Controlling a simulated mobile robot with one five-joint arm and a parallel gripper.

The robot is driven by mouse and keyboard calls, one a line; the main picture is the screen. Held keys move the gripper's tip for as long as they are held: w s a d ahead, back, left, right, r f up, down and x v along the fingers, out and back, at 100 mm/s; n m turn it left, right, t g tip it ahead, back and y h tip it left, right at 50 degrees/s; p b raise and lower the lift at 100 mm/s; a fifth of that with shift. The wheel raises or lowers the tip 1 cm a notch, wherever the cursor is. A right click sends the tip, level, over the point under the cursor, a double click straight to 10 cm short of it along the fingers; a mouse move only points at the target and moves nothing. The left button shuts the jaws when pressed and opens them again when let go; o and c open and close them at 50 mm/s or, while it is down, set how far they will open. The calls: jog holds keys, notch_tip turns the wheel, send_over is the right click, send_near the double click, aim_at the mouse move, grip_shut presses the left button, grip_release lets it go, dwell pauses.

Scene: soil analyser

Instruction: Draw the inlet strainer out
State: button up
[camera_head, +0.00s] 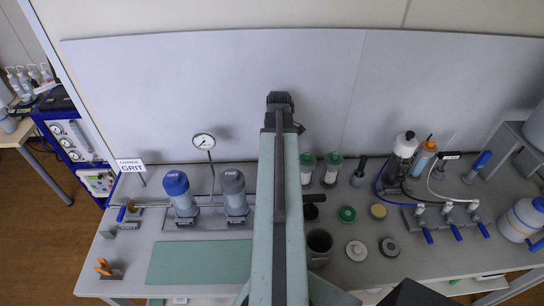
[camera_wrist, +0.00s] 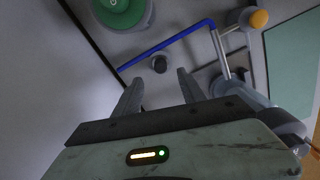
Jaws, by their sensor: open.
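My gripper (camera_wrist: 160,77) is open in the wrist view, its two grey fingers apart and nothing seen between them. A small dark round knob (camera_wrist: 159,64) shows just beyond the fingertips, roughly centred on the gap; I cannot tell whether it belongs to the inlet strainer. Two filter housings, one with a blue cap (camera_head: 176,183) and one with a grey cap (camera_head: 232,182), stand on the bench left of my arm in the head view. No part can be told for certain as the inlet strainer. My arm hides the middle of the bench and the fingers there.
In the wrist view, a green round part (camera_wrist: 120,12), a blue bar (camera_wrist: 165,48) and a pipe with a yellow end (camera_wrist: 258,19) are close by. A pressure gauge (camera_head: 204,142) stands behind the housings. A green mat (camera_head: 198,263) is clear. Bottles and valves crowd the right.

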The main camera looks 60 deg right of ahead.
notch_tip(320, 180, down, 8)
jog(key=b, duration=0.7)
jog(key=shift+w+a+b, duration=0.1)
jog(key=shift+b, duration=0.3)
jog(key=shift+r, duration=0.15)
grip_shut()
dwell(0.3)
jog(key=c, duration=0.8)
grip_release()
grip_shut()
